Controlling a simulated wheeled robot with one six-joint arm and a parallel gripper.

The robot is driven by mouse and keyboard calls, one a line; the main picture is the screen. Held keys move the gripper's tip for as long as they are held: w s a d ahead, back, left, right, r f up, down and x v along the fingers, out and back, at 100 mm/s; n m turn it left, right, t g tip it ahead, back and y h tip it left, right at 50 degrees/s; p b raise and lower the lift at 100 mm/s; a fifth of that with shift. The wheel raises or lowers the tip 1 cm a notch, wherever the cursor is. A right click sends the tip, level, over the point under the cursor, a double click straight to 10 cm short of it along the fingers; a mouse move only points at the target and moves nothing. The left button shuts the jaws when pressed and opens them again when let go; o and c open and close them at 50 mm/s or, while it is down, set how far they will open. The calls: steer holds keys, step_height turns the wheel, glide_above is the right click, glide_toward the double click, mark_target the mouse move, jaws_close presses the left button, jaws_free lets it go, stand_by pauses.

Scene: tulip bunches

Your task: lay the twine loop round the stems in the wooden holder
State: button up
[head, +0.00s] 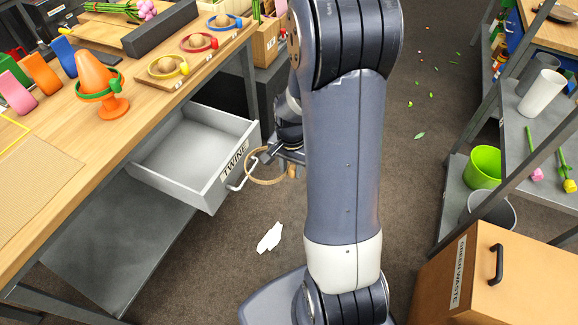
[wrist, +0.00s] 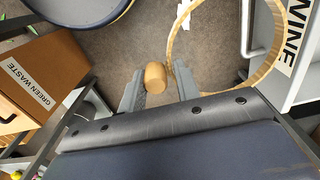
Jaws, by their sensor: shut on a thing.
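My gripper (wrist: 158,80) is shut on the wooden knob (wrist: 155,77) of a tan twine loop (wrist: 181,42). In the head view the loop (head: 264,183) hangs in the air just outside the open drawer front, close to its handle; I cannot tell whether they touch. My gripper is partly hidden behind my arm in the head view. A wooden box (head: 266,43) with green stems showing stands beyond the bench end, partly cut off; I cannot tell whether it is the wooden holder. A bunch of pink tulips (head: 140,10) lies at the back of the bench.
The pulled-out drawer (head: 222,170), labelled TWINE, looks empty. Blue, red and yellow loops with knobs sit on a board (head: 180,84) at the bench edge. An orange cone (head: 100,75) wears a green ring. A GREEN WASTE box (head: 510,275) stands at right. Floor between is mostly clear.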

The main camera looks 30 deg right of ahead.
stand_by(0.3)
steer(key=shift+r+p, duration=1.75)
steer(key=shift+r, duration=0.5)
